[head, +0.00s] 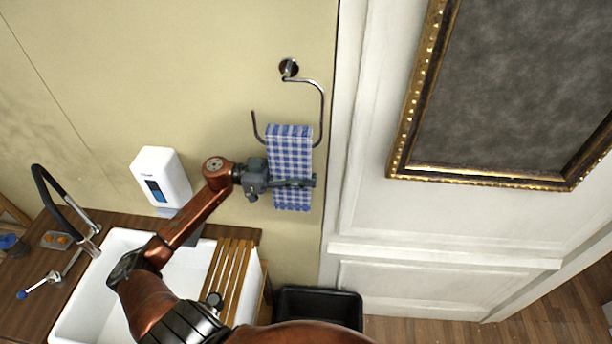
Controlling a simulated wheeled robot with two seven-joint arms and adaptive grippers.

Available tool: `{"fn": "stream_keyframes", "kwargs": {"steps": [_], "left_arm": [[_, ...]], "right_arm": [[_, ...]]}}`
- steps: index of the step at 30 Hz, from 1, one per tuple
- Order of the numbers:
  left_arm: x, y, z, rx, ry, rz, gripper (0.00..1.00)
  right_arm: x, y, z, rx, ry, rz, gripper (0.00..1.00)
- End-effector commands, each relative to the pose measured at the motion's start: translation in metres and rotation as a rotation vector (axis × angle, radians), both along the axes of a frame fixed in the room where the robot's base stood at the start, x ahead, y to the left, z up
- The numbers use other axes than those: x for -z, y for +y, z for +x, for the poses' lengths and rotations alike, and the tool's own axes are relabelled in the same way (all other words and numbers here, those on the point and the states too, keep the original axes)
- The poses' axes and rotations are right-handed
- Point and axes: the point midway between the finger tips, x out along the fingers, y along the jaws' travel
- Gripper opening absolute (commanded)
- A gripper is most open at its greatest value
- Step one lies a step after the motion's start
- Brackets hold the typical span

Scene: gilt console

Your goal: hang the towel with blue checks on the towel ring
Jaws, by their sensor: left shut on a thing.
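The ring is a thin metal open loop fixed to the wall by a round mount. My left gripper (297,183) crosses the front of the towel at its lower half and is shut on it. The towel shows above and below the fingers. Whether cloth passes behind the bar is hidden. My right gripper is not in view.
A white dispenser (160,178) is on the wall left of the towel. Below are a white sink (118,243) with a black tap (50,190), a wooden slatted rack (228,272) and a black bin (318,305). A gilt frame (490,174) hangs at the right.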

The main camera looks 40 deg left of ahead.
Motion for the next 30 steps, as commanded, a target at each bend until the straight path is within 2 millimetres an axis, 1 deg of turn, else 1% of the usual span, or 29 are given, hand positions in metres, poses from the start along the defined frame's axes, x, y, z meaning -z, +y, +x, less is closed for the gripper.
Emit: {"fn": "stream_keyframes", "kwargs": {"steps": [1, 6, 12, 18, 26, 27, 30], "left_arm": [[0.005, 0.0, 0.0, 0.0, 0.0, 0.0, 0.0], [0.017, 0.0, 0.0, -0.001, 0.0, 0.0, 0.0], [0.028, 0.0, 0.0, -0.001, 0.0, -0.001, 0.0], [0.032, 0.0, 0.0, -0.001, 0.0, -0.001, 0.0], [0.032, 0.0, 0.0, -0.001, 0.0, -0.001, 0.0], [0.032, 0.0, 0.0, -0.001, 0.0, -0.001, 0.09], [0.032, 0.0, 0.0, -0.001, 0.0, -0.001, 0.16]], "right_arm": [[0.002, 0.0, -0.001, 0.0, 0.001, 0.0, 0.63], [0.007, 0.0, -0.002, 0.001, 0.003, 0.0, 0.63], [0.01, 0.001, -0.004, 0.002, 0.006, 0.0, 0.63], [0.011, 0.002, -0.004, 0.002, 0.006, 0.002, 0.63], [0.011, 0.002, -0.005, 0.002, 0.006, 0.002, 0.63], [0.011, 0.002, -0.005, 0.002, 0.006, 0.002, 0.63], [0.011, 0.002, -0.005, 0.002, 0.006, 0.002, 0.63]]}}
